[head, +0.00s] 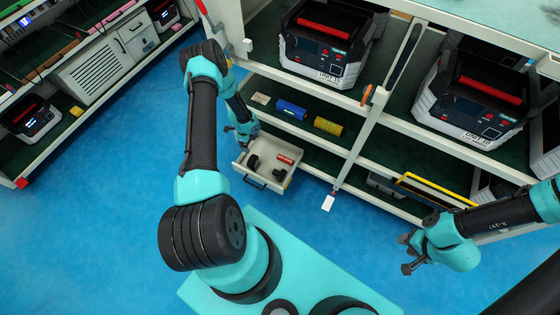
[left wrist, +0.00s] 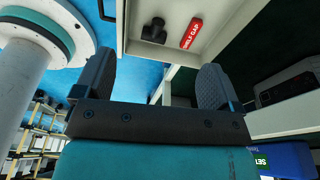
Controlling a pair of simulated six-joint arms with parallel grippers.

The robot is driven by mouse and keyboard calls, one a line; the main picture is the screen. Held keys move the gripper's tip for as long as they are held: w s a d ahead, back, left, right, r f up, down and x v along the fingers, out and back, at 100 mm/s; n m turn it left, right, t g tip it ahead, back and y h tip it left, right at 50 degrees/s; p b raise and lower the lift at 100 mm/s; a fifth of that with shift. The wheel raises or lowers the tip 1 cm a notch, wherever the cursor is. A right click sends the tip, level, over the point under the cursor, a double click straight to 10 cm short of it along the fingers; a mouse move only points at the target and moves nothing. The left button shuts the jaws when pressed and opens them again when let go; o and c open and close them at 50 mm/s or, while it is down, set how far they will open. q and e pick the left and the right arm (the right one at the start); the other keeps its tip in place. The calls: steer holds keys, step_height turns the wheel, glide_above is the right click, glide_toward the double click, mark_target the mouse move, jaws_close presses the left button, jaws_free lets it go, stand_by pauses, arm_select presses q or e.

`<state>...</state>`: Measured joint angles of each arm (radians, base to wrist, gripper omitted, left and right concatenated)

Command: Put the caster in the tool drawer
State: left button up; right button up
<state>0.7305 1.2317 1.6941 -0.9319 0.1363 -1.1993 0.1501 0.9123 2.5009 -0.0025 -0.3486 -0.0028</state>
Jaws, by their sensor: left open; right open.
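The tool drawer (head: 262,183) is pulled out below the shelf, in the middle of the head view. Inside lie a black lump (head: 253,162) that looks like the caster, a smaller dark piece (head: 279,174) and a red tag (head: 285,158). In the left wrist view, a black piece (left wrist: 155,30) lies beside the red tag (left wrist: 192,32), which reads "SHELF GAP". My left gripper (head: 243,140) is at the drawer's back left, open, with nothing seen between its fingers (left wrist: 152,82). My right gripper (head: 407,254) is open and empty, far right of the drawer.
On the shelf behind the drawer lie a blue cylinder (head: 291,109) and a yellow one (head: 328,126). Black and white units (head: 328,45) stand above. The blue floor (head: 100,200) at left is clear.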

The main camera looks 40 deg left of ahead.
arm_select(q)
steer(key=d+r+n+h, duration=0.1)
steer(key=d+r+n, duration=0.35)
steer(key=d, duration=0.45)
steer(key=d+r+n+h, duration=0.1)
steer(key=d+r+n, duration=0.2)
steer(key=d+r, duration=0.45)
steer(key=s+d+r+n, duration=1)
steer(key=s+d, duration=0.1)
steer(key=d, duration=0.2)
steer(key=shift+d+r, duration=0.25)
steer(key=shift+d, duration=0.05)
